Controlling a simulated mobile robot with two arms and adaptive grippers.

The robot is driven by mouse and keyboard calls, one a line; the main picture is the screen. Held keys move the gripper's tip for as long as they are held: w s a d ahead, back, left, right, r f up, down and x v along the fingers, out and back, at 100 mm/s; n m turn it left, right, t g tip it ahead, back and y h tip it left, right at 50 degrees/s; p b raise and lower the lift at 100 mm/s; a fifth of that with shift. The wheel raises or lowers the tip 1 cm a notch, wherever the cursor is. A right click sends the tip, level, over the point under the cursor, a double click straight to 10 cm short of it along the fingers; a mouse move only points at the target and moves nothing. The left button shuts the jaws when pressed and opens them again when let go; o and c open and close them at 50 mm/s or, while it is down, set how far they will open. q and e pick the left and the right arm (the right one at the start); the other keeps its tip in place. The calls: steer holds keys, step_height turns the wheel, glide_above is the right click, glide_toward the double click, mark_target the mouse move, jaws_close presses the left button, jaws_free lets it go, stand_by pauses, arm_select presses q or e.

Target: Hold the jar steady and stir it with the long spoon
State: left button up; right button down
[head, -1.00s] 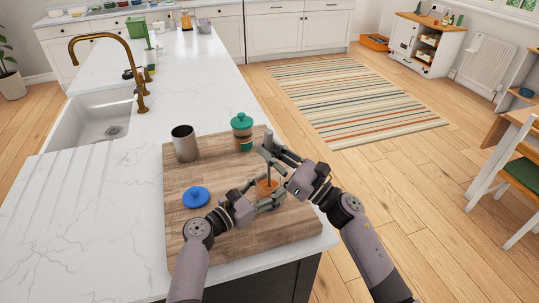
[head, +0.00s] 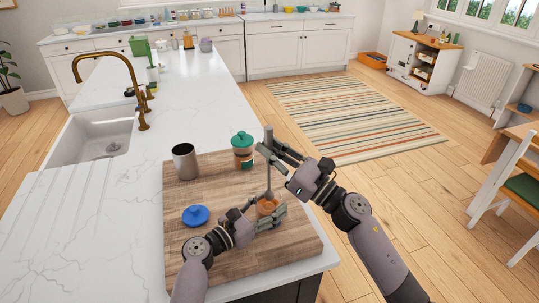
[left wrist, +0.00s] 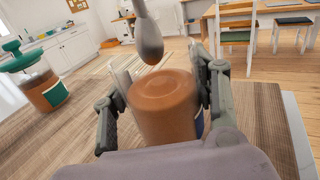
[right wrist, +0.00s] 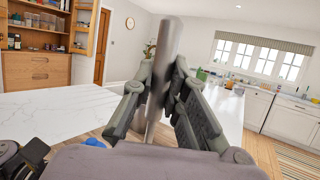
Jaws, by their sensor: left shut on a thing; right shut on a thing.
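The open jar (head: 267,207) stands on the wooden board with brown-orange contents. In the left wrist view the jar (left wrist: 165,105) sits between my left fingers. My left gripper (head: 266,220) is shut on it. The long grey spoon (head: 268,178) is upright, its shaft held by my right gripper (head: 272,152), which is shut on it. In the right wrist view the spoon's shaft (right wrist: 160,75) runs between the fingers. In the left wrist view the spoon's bowl (left wrist: 149,42) hangs above the jar's contents, apart from them.
The wooden board (head: 230,262) lies on the white counter (head: 110,225). A blue lid (head: 195,215) lies left of the jar. A grey metal cup (head: 185,161) and a green-lidded jar (head: 243,152) stand behind. The sink (head: 95,140) is further left.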

mark_target(272, 135)
steer(key=shift+r, duration=2.2)
arm_select(q)
steer(key=o, duration=1.5)
steer(key=shift+a, duration=0.1)
steer(key=v, duration=1.2)
steer(key=shift+s, duration=0.1)
steer(key=shift+d, duration=0.2)
